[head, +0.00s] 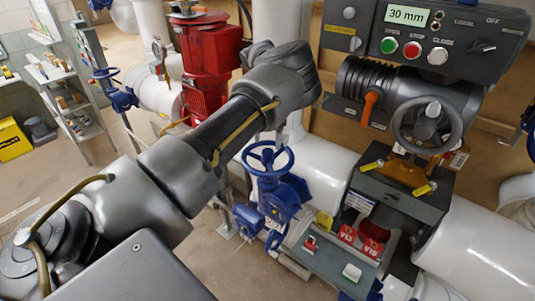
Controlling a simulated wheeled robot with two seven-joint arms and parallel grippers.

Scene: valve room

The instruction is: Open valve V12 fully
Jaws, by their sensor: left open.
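A dark valve actuator (400,85) with a grey handwheel (428,126) stands at the right. Its control box shows "30 mm" on a lit display (407,15), above a green OPEN button (389,45), a red STOP button (412,50) and a white CLOSE button (438,56). A dark selector knob (482,47) is on the box's right. An orange lever (371,101) sits left of the handwheel. I cannot read which valve is V12. My left gripper (308,68) is at the arm's far end, left of the actuator; its fingers are hard to make out. My right gripper is not in view.
A blue handwheel valve (270,160) stands below my left arm. A red machine (205,60) is behind my arm. White pipes (480,250) run at the right. Shelves (65,95) stand at the left.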

